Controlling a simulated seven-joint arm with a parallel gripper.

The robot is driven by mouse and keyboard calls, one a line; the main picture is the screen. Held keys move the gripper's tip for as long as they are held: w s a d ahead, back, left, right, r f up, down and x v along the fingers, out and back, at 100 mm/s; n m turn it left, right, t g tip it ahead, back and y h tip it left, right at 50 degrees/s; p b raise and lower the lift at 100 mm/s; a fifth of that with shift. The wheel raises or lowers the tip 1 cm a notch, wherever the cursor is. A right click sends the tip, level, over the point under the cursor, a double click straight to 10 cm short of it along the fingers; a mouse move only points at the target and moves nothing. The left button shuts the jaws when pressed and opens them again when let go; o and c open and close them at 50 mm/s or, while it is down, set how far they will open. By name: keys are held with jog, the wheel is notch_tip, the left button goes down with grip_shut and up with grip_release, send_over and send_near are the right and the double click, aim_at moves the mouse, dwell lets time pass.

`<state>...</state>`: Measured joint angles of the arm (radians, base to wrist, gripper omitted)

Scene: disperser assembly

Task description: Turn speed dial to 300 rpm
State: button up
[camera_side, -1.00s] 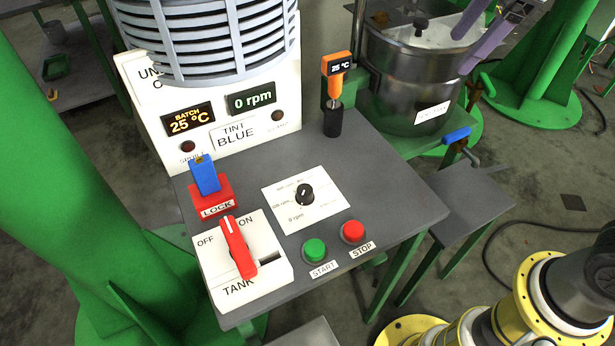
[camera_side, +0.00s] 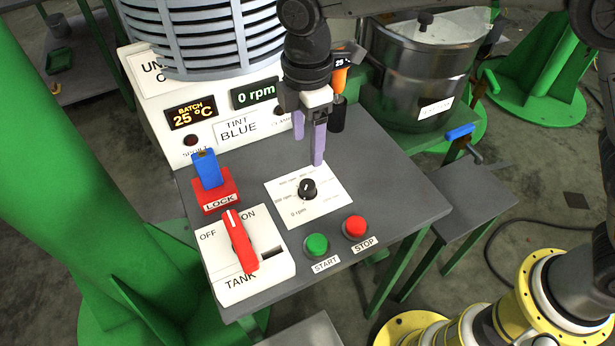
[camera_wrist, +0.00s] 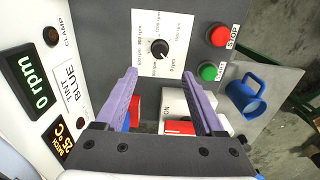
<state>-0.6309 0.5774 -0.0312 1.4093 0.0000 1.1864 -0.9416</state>
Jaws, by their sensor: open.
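The speed dial (camera_side: 307,188) is a small black knob on a white scale plate (camera_side: 330,205) on the grey panel; it also shows in the wrist view (camera_wrist: 159,49). Its plate has several rpm marks, with 0 rpm near the bottom in the side view. The rpm display (camera_side: 254,93) reads 0 rpm. My gripper (camera_side: 308,150) has two purple fingers, open and empty, pointing down above and just behind the dial. In the wrist view the dial lies ahead of and between the fingertips, apart from them.
A green START button (camera_side: 316,244) and red STOP button (camera_side: 356,227) sit in front of the dial. A red TANK switch (camera_side: 240,241) and a blue lever on a red LOCK block (camera_side: 217,194) stand left. An orange thermometer (camera_side: 340,78) stands behind, partly hidden by my gripper.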

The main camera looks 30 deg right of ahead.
aim_at(307, 184)
notch_tip(307, 184, down, 11)
jog(key=shift+f, duration=0.1)
dwell(0.3)
grip_shut()
